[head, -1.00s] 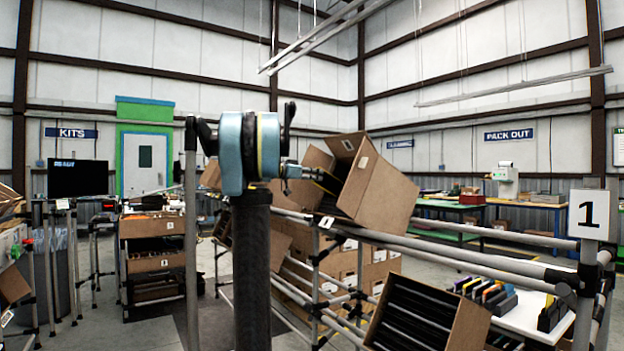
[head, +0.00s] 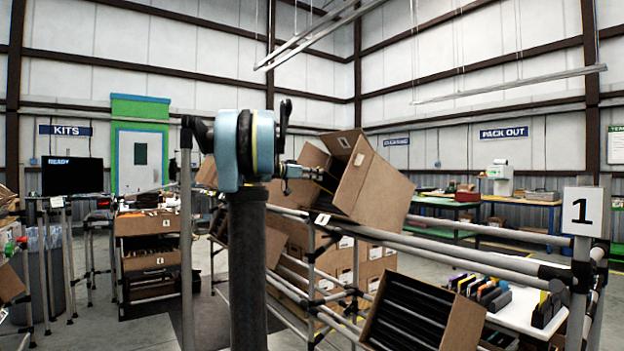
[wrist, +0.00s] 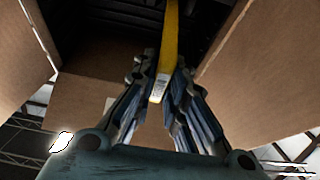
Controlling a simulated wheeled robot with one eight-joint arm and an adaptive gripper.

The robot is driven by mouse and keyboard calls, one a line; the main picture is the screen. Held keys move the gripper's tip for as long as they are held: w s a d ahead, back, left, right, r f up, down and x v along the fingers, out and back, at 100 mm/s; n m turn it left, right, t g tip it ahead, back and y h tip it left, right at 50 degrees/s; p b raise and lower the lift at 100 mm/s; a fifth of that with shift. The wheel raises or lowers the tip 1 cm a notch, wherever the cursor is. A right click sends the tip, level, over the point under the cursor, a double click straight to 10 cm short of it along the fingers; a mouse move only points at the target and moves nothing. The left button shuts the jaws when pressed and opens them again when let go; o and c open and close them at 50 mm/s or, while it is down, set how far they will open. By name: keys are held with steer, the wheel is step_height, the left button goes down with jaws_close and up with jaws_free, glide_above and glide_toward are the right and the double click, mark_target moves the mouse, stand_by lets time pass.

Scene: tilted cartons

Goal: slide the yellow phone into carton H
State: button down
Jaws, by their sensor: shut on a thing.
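The yellow phone (wrist: 168,55) is seen edge-on in the wrist view. My gripper (wrist: 163,85) is shut on its near end, with a finger on each side. The phone's far end reaches up toward the dark inside of an open tilted carton (wrist: 265,85), between its spread flaps. How deep the phone reaches is hard to tell. In the head view my gripper (head: 318,172) is at the open side of this brown carton (head: 378,190), which leans on the upper rack. The phone cannot be made out there, and no letter H is readable on the carton.
A lower tilted carton (head: 465,322) with black dividers sits on the rack in front. Rack rails (head: 460,250) run below and right of the upper carton. A white table (head: 515,310) with several coloured upright items stands at right.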

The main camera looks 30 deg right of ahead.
mark_target(331, 186)
steer(key=shift+d, duration=0.15)
steer(key=shift+w+d+f, duration=0.1)
steer(key=shift+d+f, duration=0.2)
steer(key=shift+d, duration=0.2)
steer(key=shift+d+f, duration=0.25)
steer(key=shift+d, duration=0.2)
steer(key=shift+d+f, duration=0.35)
steer(key=shift+d, duration=0.15)
stand_by(0.6)
steer(key=shift+w+d+f, duration=0.1)
steer(key=shift+d+f, duration=0.6)
steer(key=shift+d, duration=0.3)
steer(key=shift+w+d+f, duration=0.1)
steer(key=shift+d+f, duration=0.55)
steer(key=shift+d, duration=0.35)
steer(key=shift+d+f, duration=0.3)
steer(key=shift+d, duration=0.3)
stand_by(1.2)
stand_by(0.3)
steer(key=c, duration=1.5)
jaws_free()
steer(key=shift+c, duration=0.2)
